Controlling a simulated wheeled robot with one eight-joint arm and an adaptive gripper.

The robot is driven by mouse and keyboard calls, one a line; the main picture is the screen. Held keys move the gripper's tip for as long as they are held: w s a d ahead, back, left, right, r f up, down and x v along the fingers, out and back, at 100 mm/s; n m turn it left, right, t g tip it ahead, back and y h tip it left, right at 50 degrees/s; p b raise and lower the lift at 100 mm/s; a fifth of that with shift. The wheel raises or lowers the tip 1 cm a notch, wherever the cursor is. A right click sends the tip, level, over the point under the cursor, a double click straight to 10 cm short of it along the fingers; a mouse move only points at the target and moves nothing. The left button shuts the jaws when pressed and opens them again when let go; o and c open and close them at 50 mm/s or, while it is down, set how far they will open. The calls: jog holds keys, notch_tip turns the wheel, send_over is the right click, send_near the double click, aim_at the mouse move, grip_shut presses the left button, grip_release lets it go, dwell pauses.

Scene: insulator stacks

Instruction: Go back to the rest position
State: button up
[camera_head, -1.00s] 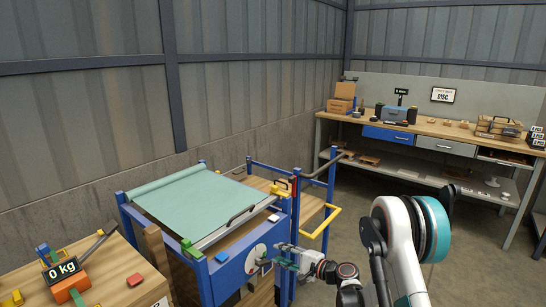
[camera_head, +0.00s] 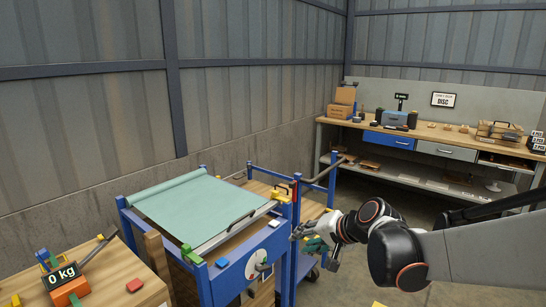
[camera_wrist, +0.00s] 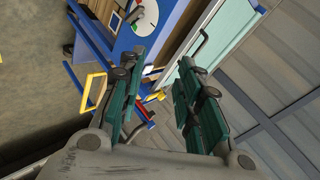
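My gripper (camera_head: 318,243) is beside the right front corner of the blue workstation in the head view, partly hidden by my own wrist. In the wrist view my gripper (camera_wrist: 162,72) shows its two green-padded fingers spread apart, with nothing between them. My arm reaches in from the right edge of the head view. The blue workstation (camera_head: 235,275) carries a pale green sheet (camera_head: 190,210) and has a round white dial (camera_head: 256,264) on its front. The dial also shows in the wrist view (camera_wrist: 146,20), apart from the fingers.
A wooden bench (camera_head: 455,135) with boxes stands along the back right wall. A blue cart frame (camera_head: 333,180) stands behind the workstation. At lower left is a table (camera_head: 118,278) with a scale display (camera_head: 62,275) reading 0 kg. Open floor (camera_head: 425,205) lies between cart and bench.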

jog(key=s+d+n+h, duration=0.2)
jog(key=s+d, duration=0.3)
jog(key=s, duration=0.8)
jog(key=s+d+r+n+h, duration=0.1)
jog(key=s+d+n+h, duration=0.2)
jog(key=s, duration=1)
jog(key=d+h, duration=0.1)
jog(key=d, duration=0.2)
jog(key=shift+s+g+h, duration=0.3)
jog(key=shift+d+r, duration=0.1)
